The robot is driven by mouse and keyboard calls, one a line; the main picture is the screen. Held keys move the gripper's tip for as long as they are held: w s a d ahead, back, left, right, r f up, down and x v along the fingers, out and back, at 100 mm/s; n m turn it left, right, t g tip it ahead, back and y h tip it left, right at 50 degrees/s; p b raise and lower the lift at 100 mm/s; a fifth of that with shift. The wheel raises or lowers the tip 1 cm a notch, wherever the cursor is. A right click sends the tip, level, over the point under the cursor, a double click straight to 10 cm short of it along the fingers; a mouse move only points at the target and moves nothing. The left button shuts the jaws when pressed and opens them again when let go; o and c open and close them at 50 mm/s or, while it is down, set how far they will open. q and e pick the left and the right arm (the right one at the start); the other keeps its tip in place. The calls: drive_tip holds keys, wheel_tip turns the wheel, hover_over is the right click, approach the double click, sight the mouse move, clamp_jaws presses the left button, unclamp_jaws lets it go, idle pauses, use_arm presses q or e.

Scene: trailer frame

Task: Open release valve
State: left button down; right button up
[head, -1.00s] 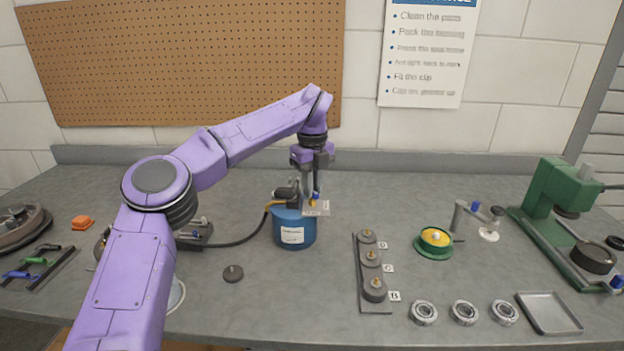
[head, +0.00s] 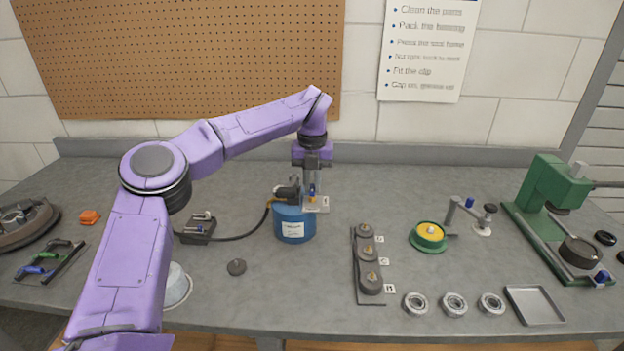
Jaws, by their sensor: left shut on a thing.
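A blue canister (head: 295,224) with a white label stands upright on the grey bench. A dark fitting (head: 287,192) sits on top of it, with a brass end and a dark hose leading left. A small blue-and-brass valve part (head: 312,194) shows at the canister's top right, beside a pale tag or plate (head: 316,206). My left gripper (head: 312,188) points down over the canister's top right. It is shut on the small blue-and-brass valve part, as far as I can see; its fingertips partly hide it. My right gripper is not in view.
A dark block (head: 196,230) stands left at the hose end. A weight rack (head: 367,262), a green-rimmed tub (head: 429,236), several bearings (head: 454,304), a metal tray (head: 534,305) and a green press (head: 558,190) are to the right.

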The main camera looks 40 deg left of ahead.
sight(312, 187)
use_arm(q)
drive_tip(key=shift+s+f, duration=0.1)
drive_tip(key=shift+f, duration=0.05)
drive_tip(key=c, duration=1.1)
unclamp_jaws()
wheel_tip(312, 187, up, 11)
drive_tip(key=shift+f+p, duration=0.15)
drive_tip(key=shift+p, duration=0.25)
